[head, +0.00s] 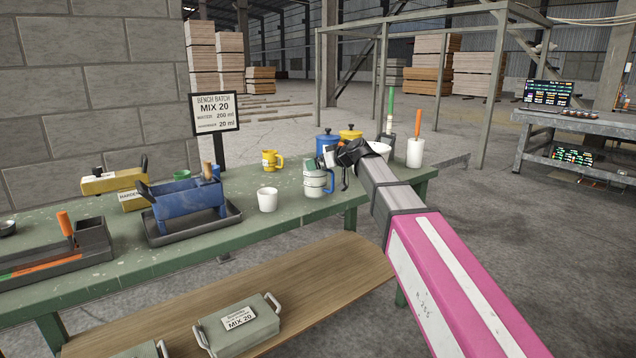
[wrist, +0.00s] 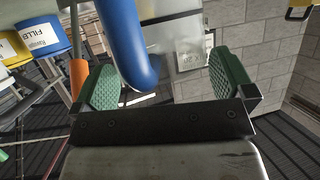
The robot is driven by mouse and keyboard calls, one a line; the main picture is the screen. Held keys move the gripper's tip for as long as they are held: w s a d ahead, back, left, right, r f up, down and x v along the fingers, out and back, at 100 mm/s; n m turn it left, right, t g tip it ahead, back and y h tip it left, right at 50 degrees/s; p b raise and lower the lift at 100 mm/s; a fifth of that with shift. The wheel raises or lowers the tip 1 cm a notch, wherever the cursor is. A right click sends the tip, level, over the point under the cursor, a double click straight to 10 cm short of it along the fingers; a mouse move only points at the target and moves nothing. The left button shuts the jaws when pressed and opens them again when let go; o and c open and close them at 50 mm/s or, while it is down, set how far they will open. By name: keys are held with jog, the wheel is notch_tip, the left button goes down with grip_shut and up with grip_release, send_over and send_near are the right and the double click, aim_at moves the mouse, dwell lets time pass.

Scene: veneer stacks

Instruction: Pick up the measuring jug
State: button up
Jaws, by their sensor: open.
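The measuring jug (head: 315,185) is a pale grey vessel with a blue handle. It stands upright on the green bench, near the bench's right part. My gripper (head: 330,168) is at the jug's handle side and hides part of the jug. In the wrist view, my gripper's green ridged pads (wrist: 175,83) are wide apart. The jug's blue handle (wrist: 131,48) reaches in between them, closer to the left pad. I cannot tell whether the handle touches that pad.
A white cup (head: 267,200) stands just left of the jug, with a yellow mug (head: 270,161) behind it. Blue (head: 326,143) and yellow (head: 350,133) lidded pots and a white holder (head: 415,153) stand near my arm.

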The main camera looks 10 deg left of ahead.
jog(key=shift+w+a+f, duration=0.25)
jog(key=shift+a+f, duration=0.05)
jog(key=shift+a, duration=0.25)
jog(key=c, duration=1.2)
